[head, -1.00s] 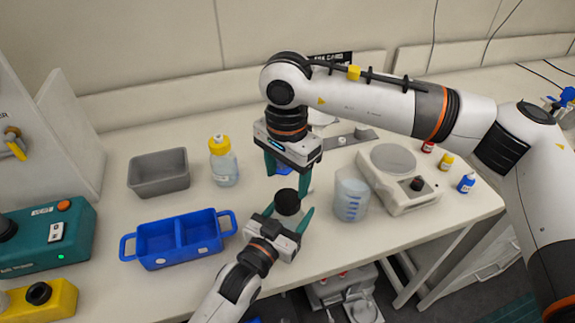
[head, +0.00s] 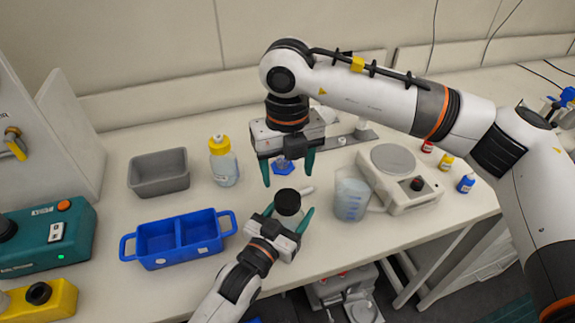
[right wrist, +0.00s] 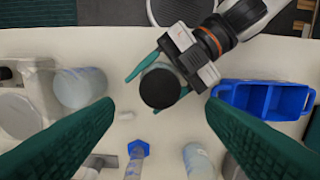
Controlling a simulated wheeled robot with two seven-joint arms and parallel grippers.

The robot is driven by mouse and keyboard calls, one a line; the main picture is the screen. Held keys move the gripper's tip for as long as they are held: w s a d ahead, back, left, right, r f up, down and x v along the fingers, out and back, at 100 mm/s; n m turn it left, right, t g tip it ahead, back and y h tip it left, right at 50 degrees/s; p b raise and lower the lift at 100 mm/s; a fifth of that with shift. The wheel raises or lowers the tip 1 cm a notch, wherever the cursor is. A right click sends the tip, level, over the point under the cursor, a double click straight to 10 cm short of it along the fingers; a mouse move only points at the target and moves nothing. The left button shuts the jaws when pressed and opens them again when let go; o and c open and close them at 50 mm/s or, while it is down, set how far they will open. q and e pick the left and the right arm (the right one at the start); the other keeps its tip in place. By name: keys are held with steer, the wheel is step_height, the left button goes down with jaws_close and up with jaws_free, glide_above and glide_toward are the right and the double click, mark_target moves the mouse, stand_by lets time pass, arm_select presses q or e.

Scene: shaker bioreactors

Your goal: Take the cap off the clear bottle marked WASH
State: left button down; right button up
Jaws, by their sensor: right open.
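A clear bottle (head: 289,218) with a round black cap (head: 287,198) stands upright near the table's front edge; no label is readable on it. My left gripper (head: 287,214) has its fingers on both sides of the bottle body and appears closed on it. The right wrist view shows the black cap (right wrist: 160,88) from above, seated on the bottle, with the left gripper's fingers (right wrist: 157,80) beside it. My right gripper (head: 288,177) is open and empty, pointing down above the cap. The cap lies between its fingers in the right wrist view, apart from both.
A blue two-compartment tray (head: 180,262) and a grey bin (head: 158,188) are on the left. A yellow-capped bottle (head: 223,172) stands behind. A clear jug (head: 350,198) and a scale (head: 410,200) are close on the right. A small white piece (head: 307,190) lies beside the bottle.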

mark_target(288, 198)
steer(key=shift+f, duration=4)
steer(key=shift+c, duration=0.3)
steer(key=c, duration=0.9)
steer(key=n, duration=0.6)
steer(key=shift+c, duration=0.2)
steer(key=n, duration=0.6)
steer(key=shift+r, duration=0.2)
steer(key=shift+r, duration=0.95)
